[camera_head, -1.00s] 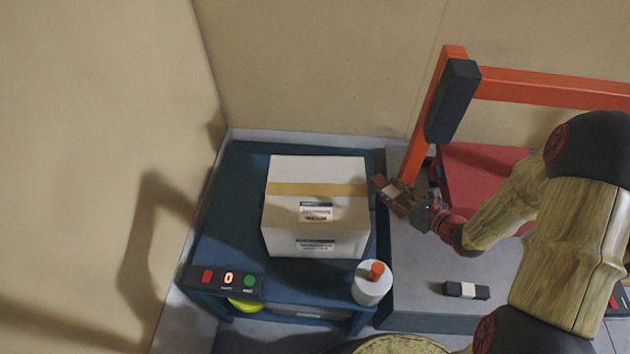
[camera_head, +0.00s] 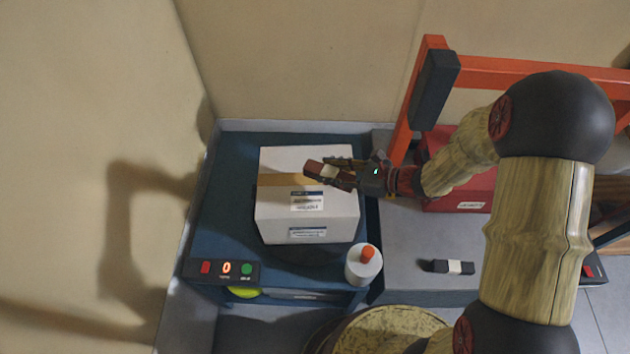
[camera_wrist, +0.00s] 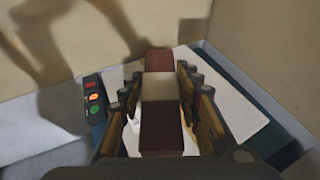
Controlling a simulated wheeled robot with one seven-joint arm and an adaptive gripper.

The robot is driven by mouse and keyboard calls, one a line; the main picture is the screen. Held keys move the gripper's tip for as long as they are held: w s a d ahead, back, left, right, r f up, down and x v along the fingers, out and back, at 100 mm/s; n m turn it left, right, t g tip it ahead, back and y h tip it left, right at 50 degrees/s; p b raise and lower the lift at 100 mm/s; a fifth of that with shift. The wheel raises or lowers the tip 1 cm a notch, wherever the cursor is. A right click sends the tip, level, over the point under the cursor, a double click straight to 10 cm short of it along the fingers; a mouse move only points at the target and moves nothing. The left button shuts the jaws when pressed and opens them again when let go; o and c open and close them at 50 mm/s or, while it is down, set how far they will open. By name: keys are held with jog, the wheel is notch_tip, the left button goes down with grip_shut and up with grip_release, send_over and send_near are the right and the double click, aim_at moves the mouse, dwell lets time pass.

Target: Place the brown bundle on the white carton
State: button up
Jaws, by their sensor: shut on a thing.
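The brown bundle (camera_head: 316,168), with a pale band around its middle, is held in my gripper (camera_head: 336,173). In the wrist view the bundle (camera_wrist: 162,135) sits between the two fingers, which are shut on it. The white carton (camera_head: 306,226) stands on a dark blue table, with a tan tape strip and labels. In the head view the gripper and bundle overlap the carton's top right part. In the wrist view the carton (camera_wrist: 222,100) shows behind and below the bundle. The gap between bundle and carton top is hard to judge.
A white bottle with an orange cap (camera_head: 364,262) stands at the blue table's (camera_head: 232,215) front right corner. A counter panel (camera_head: 222,270) is at its front left. A black bundle with a white band (camera_head: 447,267) lies on the grey surface. A red box (camera_head: 460,190) and orange frame (camera_head: 432,85) are right.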

jog(key=b, duration=0.1)
send_over(316, 187)
notch_tip(316, 187, down, 6)
jog(key=shift+s+d+r, duration=0.1)
jog(key=shift+r, duration=0.15)
jog(key=shift+a+f+b, duration=0.2)
jog(key=shift+f+b, duration=0.55)
jog(key=shift+f, duration=1)
jog(key=shift+f, duration=0.2)
jog(key=o, duration=1.3)
jog(key=shift+r, duration=0.15)
